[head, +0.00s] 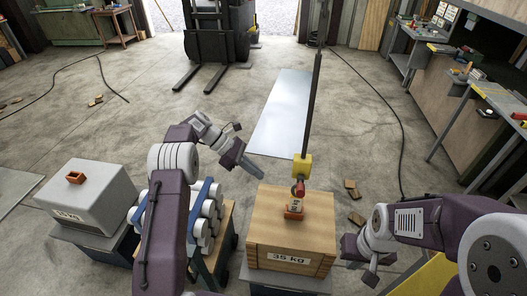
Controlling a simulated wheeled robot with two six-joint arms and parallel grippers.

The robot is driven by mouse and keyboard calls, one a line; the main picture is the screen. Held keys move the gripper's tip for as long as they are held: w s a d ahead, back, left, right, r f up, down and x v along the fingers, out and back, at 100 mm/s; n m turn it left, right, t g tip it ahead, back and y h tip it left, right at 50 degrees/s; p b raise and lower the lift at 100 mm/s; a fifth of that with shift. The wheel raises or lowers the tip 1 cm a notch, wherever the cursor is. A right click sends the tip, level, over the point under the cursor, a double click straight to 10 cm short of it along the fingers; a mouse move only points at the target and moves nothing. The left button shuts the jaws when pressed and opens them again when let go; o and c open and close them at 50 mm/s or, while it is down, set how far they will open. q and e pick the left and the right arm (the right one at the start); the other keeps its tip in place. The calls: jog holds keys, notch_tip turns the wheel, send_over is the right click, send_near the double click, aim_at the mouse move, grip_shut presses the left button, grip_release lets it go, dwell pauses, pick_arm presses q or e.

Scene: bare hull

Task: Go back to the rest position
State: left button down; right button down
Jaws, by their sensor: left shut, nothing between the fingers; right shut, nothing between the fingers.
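My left gripper (250,166) is shut and empty. It appears in front of the floor, up and to the left of the wooden crate. My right gripper (358,264) is shut and empty beside the right side of the crate. Both grippers look apart from the crate, though the right one's exact gap is hard to tell. The wooden crate (290,228) is marked 35 kg and has an orange lug (294,210) on top. A red hook (298,188) under a yellow block (302,167) hangs right at the lug; whether it is engaged is unclear.
A grey weight box (95,195) with an orange lug stands at left. Grey cylinders (208,215) with blue straps sit on a stand beside my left arm. A forklift (215,35) and a metal sheet (283,112) are farther back. Workbenches line the right. Open floor lies at mid-left.

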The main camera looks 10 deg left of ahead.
pick_arm(q)
jog(key=shift+d, duration=0.1)
jog(key=d+r+m+b, duration=0.2)
jog(key=d+r+b, duration=0.1)
jog(key=r, duration=0.1)
jog(key=s+d+f+m+y+b, duration=0.1)
jog(key=s+f+m+y+b, duration=0.2)
jog(key=s, duration=0.8)
jog(key=s+a+f+m+t+y+b, duration=0.2)
jog(key=s+a+f+m+y, duration=0.4)
jog(key=s+a+f+m, duration=0.3)
jog(key=s+f+m, duration=0.3)
jog(key=s+m, duration=0.1)
jog(key=s, duration=0.1)
jog(key=shift+a+b, duration=0.3)
jog(key=shift+a, duration=0.1)
